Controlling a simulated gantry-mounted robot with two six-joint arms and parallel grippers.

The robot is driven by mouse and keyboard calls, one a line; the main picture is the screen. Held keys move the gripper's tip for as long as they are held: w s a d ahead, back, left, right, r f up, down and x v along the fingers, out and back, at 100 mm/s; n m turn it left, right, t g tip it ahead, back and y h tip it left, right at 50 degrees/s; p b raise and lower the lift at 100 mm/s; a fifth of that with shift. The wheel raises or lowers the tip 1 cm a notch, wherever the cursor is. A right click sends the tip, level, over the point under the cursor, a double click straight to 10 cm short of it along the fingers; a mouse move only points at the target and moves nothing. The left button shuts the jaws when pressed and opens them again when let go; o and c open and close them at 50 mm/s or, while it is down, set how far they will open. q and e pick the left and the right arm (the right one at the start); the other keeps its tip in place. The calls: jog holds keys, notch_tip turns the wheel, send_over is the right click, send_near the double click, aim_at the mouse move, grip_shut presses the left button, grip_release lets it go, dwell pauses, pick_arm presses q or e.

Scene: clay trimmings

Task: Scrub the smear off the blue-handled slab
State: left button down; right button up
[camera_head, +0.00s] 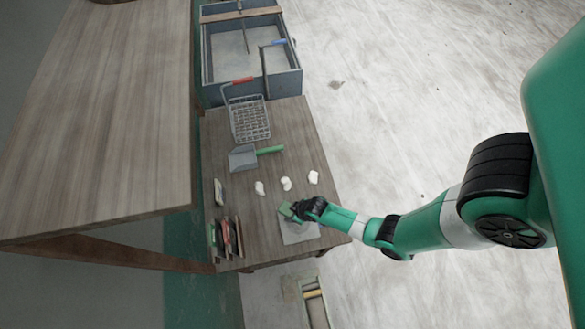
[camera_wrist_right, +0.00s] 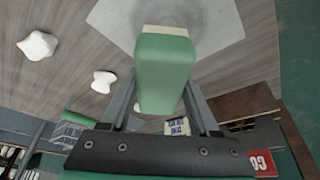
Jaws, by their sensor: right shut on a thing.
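My right gripper (camera_head: 300,209) is shut on a green block with a pale cream end (camera_wrist_right: 165,70), which looks like a sponge. The block also shows in the head view (camera_head: 286,209). It is held over or on a light grey slab (camera_head: 300,232) near the table's front; contact cannot be told. In the right wrist view the slab (camera_wrist_right: 222,35) has a darker grey patch (camera_wrist_right: 183,14) in its middle, partly hidden by the block. No blue handle shows on this slab. A blue handle (camera_head: 279,42) lies at the tub's right edge. My left gripper is not in view.
Three white lumps (camera_head: 286,183) lie behind the slab. A grey dustpan with a green handle (camera_head: 243,158) and a wire basket with a red handle (camera_head: 249,121) are farther back, before a grey tub (camera_head: 288,84). Several upright book-like items (camera_head: 226,238) stand at left.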

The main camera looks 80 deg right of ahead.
jog(key=shift+w+r+p, duration=0.1)
jog(key=shift+r+p, duration=2.05)
jog(key=shift+r, duration=0.5)
